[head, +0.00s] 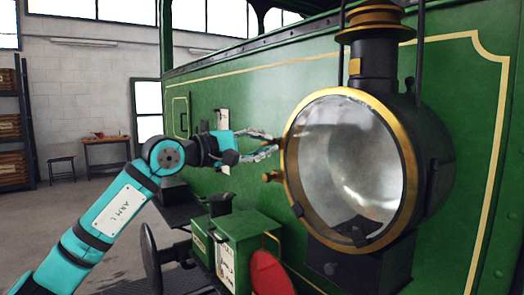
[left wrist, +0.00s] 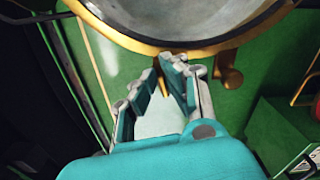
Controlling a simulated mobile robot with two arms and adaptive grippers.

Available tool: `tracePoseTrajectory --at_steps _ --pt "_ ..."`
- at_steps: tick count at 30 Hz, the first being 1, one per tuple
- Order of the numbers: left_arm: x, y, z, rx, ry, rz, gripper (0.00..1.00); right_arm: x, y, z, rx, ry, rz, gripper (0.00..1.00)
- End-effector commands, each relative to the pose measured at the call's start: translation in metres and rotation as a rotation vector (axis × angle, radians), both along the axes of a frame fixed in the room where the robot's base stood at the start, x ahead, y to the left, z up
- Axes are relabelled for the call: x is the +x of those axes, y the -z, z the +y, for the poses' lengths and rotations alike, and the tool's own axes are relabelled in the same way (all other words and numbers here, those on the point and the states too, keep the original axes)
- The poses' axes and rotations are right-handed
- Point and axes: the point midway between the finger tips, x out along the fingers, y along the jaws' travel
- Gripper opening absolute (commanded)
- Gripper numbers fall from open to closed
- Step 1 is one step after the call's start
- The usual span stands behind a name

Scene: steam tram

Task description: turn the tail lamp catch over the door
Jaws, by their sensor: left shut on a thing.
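The tail lamp (head: 350,165) is a large round lamp with a brass rim and a glass door on the green tram side. My left gripper (head: 275,145) reaches the left edge of the rim, its fingers closed. In the left wrist view, my left gripper (left wrist: 172,70) is shut on a small brass piece, the catch (left wrist: 162,88), just below the brass rim (left wrist: 205,48). The fingers hide most of the catch. A second brass fitting with a knob (head: 271,177) sits just below the fingers at the rim; it also shows in the left wrist view (left wrist: 230,78). My right gripper is not in view.
A green box (head: 248,245) and a red rounded part (head: 270,273) are below the lamp. A black round buffer (head: 151,258) stands at lower left. Shelves (head: 14,130) and a table (head: 106,150) are far back at left, with open floor before them.

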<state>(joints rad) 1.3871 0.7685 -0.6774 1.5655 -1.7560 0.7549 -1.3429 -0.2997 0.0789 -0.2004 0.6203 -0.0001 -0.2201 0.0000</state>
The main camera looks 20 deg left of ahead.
Motion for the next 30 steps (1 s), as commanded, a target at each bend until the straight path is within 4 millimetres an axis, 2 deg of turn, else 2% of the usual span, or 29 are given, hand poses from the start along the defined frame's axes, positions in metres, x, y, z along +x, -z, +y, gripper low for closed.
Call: tracePoseTrajectory --at_steps 12,30 --pt "-0.0003 0.0042 -0.0006 0.165 0.001 -0.129 0.0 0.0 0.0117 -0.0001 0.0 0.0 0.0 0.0" --pt "-0.0003 0.0047 -0.0009 0.194 0.001 -0.151 0.0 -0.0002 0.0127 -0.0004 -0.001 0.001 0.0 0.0"
